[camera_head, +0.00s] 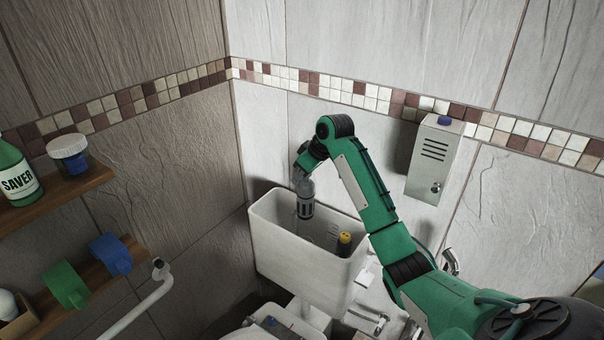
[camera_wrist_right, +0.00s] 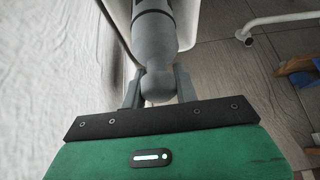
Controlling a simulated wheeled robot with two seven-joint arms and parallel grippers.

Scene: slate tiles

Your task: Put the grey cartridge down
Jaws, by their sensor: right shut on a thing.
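The grey cartridge (camera_head: 305,206) hangs roughly upright at the open top of the white cistern (camera_head: 300,262), towards its left end. My right gripper (camera_head: 302,180) is shut on the cartridge's upper end. In the right wrist view the gripper fingers (camera_wrist_right: 157,88) close on the narrow, rounded end of the cartridge (camera_wrist_right: 155,40). I cannot tell whether the cartridge's lower end touches anything inside the cistern. My left gripper is not in view.
A yellow-topped part (camera_head: 344,239) stands inside the cistern to the right. A grey metal box (camera_head: 432,160) is on the wall at right. Shelves at left hold a green bottle (camera_head: 17,172), a white-lidded jar (camera_head: 70,154) and tape rolls (camera_head: 66,285). A white rail (camera_head: 140,305) is below.

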